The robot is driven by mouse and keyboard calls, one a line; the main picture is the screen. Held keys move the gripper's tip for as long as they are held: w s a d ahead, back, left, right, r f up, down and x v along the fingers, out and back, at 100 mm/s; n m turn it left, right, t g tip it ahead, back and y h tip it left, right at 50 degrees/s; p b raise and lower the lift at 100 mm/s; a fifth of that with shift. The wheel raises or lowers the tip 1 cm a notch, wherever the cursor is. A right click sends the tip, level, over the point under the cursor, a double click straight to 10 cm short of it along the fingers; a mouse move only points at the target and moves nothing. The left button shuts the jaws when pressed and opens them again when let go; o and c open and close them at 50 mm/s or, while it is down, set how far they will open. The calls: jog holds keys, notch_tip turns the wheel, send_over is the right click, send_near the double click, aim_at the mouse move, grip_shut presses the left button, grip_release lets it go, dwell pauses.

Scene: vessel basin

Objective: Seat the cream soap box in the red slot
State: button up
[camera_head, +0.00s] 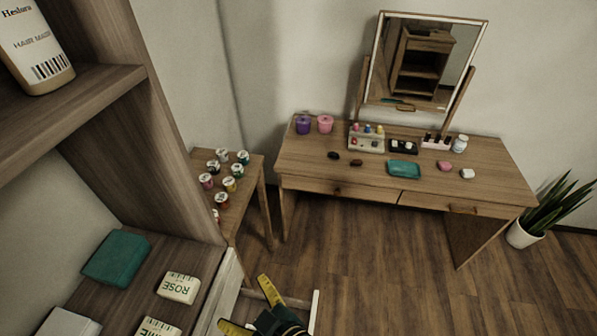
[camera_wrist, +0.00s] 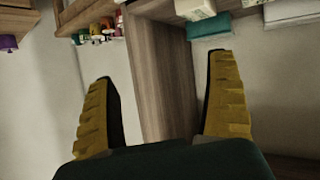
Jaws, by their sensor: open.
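Two cream soap boxes lie on the lower shelf at left in the head view: one lettered ROSE (camera_head: 178,287), and one with partly cut-off lettering (camera_head: 155,328) nearer the bottom edge. I cannot tell which one the task names. In the wrist view, pale boxes (camera_wrist: 194,8) show at the top right, cut by the edge. My gripper (camera_head: 252,308) is open and empty, right of the shelf and apart from the boxes. Its two yellow fingers also show spread in the wrist view (camera_wrist: 165,76). I cannot make out a red slot in either view.
A folded teal cloth (camera_head: 116,257) and a pale block (camera_head: 68,323) share the shelf. The shelf's upright panel (camera_head: 150,130) stands beside it. A small table with several jars (camera_head: 229,184) and a mirrored dressing table (camera_head: 430,185) stand behind. The floor (camera_head: 370,260) is clear.

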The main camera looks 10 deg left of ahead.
jog(key=w+d+r+m+t+h, duration=0.2)
jog(key=d+r, duration=0.3)
jog(key=r, duration=0.3)
jog(key=w+d+r+m+t+h, duration=0.2)
jog(key=d+r+t, duration=0.3)
jog(key=r, duration=0.3)
jog(key=w+d+r+m+t+h, duration=0.2)
jog(key=w+d+r+m+t, duration=0.2)
jog(key=r, duration=0.4)
jog(key=shift+w+d+m, duration=0.2)
jog(key=shift+d+m, duration=0.1)
jog(key=shift+d, duration=0.1)
jog(key=shift+o, duration=0.5)
jog(key=s+d+r+m+t+h, duration=0.2)
jog(key=d+r+h, duration=0.1)
jog(key=r, duration=0.3)
jog(key=s+d+r+m+t+h, duration=0.2)
jog(key=d+r+m+t+h, duration=0.1)
jog(key=r, duration=0.3)
jog(key=shift+s+d, duration=0.35)
jog(key=shift+d, duration=0.15)
jog(key=shift+f, duration=0.1)
